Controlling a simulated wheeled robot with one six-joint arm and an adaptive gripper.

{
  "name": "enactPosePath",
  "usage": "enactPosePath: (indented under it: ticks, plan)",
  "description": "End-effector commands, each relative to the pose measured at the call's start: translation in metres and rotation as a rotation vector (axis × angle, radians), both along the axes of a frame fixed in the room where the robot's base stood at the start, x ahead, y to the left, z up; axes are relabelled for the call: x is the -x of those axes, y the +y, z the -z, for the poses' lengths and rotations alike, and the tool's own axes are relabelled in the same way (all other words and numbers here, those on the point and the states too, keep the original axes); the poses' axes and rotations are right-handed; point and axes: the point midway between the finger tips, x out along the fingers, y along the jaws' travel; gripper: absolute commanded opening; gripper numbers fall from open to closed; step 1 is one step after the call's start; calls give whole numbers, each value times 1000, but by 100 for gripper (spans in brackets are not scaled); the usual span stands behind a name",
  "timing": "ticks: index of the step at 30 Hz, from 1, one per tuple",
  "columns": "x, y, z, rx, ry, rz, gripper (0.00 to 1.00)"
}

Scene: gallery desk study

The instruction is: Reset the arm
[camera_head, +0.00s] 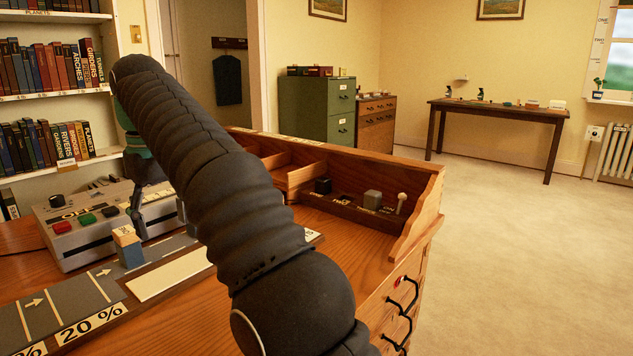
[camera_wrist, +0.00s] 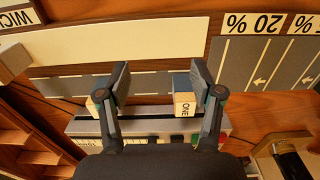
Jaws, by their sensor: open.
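My gripper (camera_wrist: 160,82) is open in the wrist view, with its two dark fingers spread wide. A blue and pale wood block marked ONE (camera_wrist: 184,103) shows beside the right finger, on the inner side. Whether they touch I cannot tell. Another pale block (camera_wrist: 98,103) shows partly behind the left finger. In the head view my arm crosses the middle of the picture, and my gripper (camera_head: 139,212) hangs over the desk, partly hidden by the arm. A blue block with a pale top (camera_head: 128,247) stands just below it.
A grey machine with coloured buttons (camera_head: 92,219) stands close behind the gripper. A marked grey strip (camera_head: 58,302) lies along the desk. Wooden compartments (camera_head: 345,205) hold small items at the desk's right. A bookshelf (camera_head: 50,91) stands at left. The floor (camera_head: 520,240) at right is clear.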

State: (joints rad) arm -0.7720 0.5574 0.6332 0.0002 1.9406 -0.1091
Motion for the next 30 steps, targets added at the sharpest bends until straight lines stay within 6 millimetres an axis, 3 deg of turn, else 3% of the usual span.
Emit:
enactPosePath:
  ticks: [8,14,17,23,30]
  plan:
    - [-6,-30,-8,-19,-21,52,66]
    - [-11,-67,-14,-40,-46,115,66]
    - [-12,-93,-16,-55,-64,159,66]
    - [-3,-166,-15,-95,-121,280,66]
    - [28,-252,6,-138,-197,434,66]
